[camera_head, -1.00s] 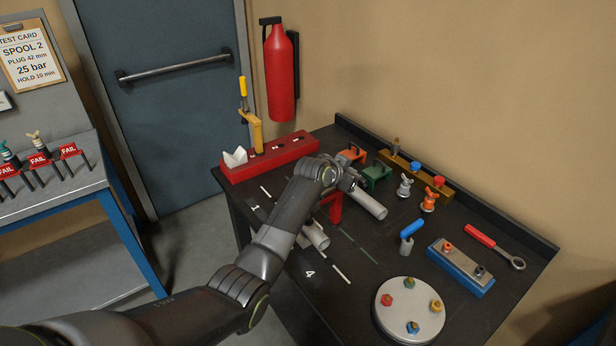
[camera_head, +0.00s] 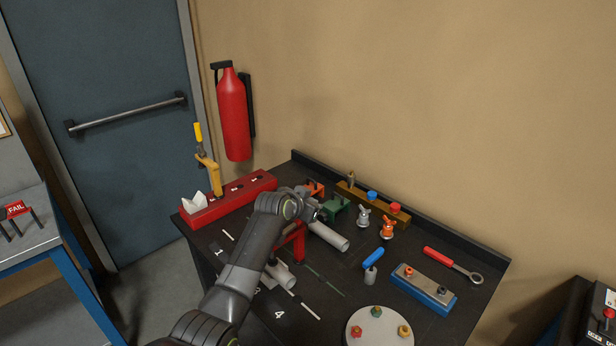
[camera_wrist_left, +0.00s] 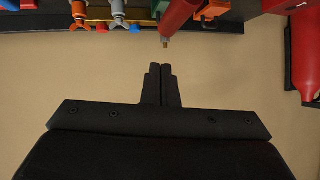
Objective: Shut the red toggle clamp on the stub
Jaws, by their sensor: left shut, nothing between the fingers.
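A red part (camera_head: 292,243), apparently the red toggle clamp, stands on the bench partly hidden by my left arm. A red bar with a brass tip (camera_wrist_left: 182,17) shows at the top of the left wrist view, just beyond my fingertips; I cannot tell whether it touches them. My left gripper (camera_head: 318,212) is shut and empty above the bench; its closed fingers also show in the wrist view (camera_wrist_left: 160,70). A pale cylinder (camera_head: 328,236) lies below and right of it, and another pale cylinder (camera_head: 281,274) lies lower left. I cannot tell which is the stub. My right gripper is out of view.
An orange bracket (camera_head: 315,188) and a green bracket (camera_head: 339,208) stand behind the gripper. Silver (camera_head: 363,217) and orange (camera_head: 388,228) fittings and a blue-handled tool (camera_head: 373,259) stand to the right.

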